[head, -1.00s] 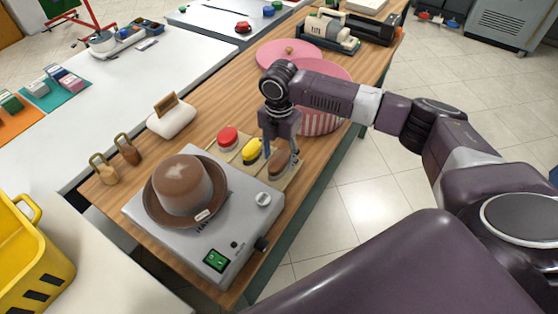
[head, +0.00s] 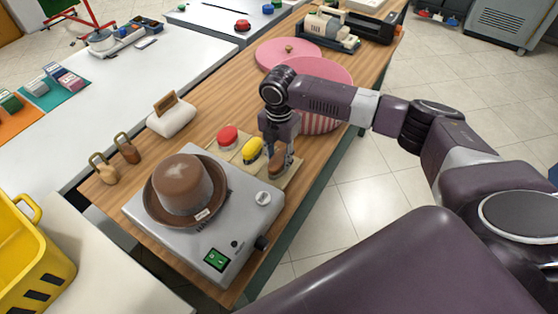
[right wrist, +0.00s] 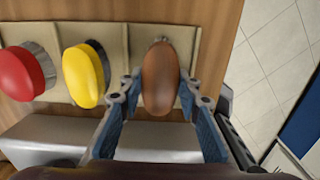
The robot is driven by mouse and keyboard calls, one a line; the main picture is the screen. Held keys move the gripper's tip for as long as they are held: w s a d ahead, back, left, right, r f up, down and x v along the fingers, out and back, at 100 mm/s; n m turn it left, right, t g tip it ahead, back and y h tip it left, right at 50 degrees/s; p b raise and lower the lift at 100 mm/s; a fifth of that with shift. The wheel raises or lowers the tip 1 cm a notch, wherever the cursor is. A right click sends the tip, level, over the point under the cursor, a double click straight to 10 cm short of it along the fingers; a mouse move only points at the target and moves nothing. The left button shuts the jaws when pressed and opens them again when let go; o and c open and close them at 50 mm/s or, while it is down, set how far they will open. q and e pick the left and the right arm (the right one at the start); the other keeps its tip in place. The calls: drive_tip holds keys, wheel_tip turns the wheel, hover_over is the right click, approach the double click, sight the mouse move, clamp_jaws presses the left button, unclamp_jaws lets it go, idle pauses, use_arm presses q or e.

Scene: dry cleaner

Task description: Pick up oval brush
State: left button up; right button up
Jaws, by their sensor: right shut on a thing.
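The brown oval brush (head: 279,168) stands at the right end of a row of three brushes on a pale tray on the wooden counter. It also shows in the right wrist view (right wrist: 160,76), between the blue finger pads. My right gripper (head: 277,158) is over it from above and shut on its sides; it shows in the right wrist view too (right wrist: 163,95). The brush appears still in its place in the tray. My left gripper is not in view.
A yellow brush (head: 252,148) sits close beside, then a red brush (head: 228,137). A grey machine with a brown hat (head: 182,180) on it stands in front. A pink striped hat box (head: 325,75) stands behind my right arm.

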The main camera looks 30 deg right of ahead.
sight(279, 158)
drive_tip(key=shift+r, duration=0.1)
wheel_tip(279, 158, up, 20)
drive_tip(key=b, duration=0.2)
